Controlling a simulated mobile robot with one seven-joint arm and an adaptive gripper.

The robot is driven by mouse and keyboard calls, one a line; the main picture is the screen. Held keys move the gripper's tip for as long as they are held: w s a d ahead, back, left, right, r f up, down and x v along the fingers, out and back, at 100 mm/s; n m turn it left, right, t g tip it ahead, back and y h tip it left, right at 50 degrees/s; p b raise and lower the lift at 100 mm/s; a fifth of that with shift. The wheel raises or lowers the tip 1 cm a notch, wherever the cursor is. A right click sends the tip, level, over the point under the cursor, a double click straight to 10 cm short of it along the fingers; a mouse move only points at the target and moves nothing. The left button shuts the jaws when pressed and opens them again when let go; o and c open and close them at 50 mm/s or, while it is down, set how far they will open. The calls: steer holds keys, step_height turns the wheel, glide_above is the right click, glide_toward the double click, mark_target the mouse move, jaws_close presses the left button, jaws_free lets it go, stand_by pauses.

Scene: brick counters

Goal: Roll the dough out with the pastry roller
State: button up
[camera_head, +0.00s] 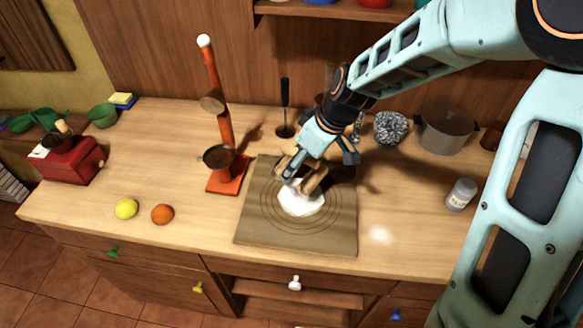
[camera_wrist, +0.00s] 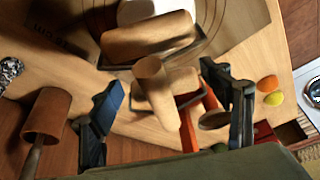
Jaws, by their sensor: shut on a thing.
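The white dough (camera_head: 302,202) lies as a rounded patch on a brown mat (camera_head: 262,232) marked with circles. The wooden pastry roller (camera_head: 314,180) is over the dough's back edge, held from above by my gripper (camera_head: 305,162). In the wrist view the roller's thick wooden cylinder (camera_wrist: 148,38) lies across the picture, in front of a strip of the dough (camera_wrist: 134,12). Its handle (camera_wrist: 158,85) rises between the fingers of my gripper (camera_wrist: 160,82). The roller hides part of the dough. I cannot tell whether it touches the dough.
A lemon (camera_head: 126,209), an orange (camera_head: 162,214) and a red box (camera_head: 68,160) are farther left. A pot (camera_head: 446,130) and a white jar (camera_head: 461,195) are right.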

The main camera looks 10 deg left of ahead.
steer(key=shift+s+a+f+n, duration=0.2)
steer(key=shift+a+n, duration=0.1)
steer(key=shift+a, duration=0.2)
steer(key=shift+s+a+f+n, duration=0.15)
steer(key=shift+a+n, duration=0.15)
steer(key=shift+a, duration=0.2)
steer(key=shift+f+b, duration=1.85)
steer(key=shift+f, duration=0.7)
steer(key=shift+f+b, duration=0.35)
steer(key=shift+b, duration=0.05)
steer(key=shift+d, duration=0.1)
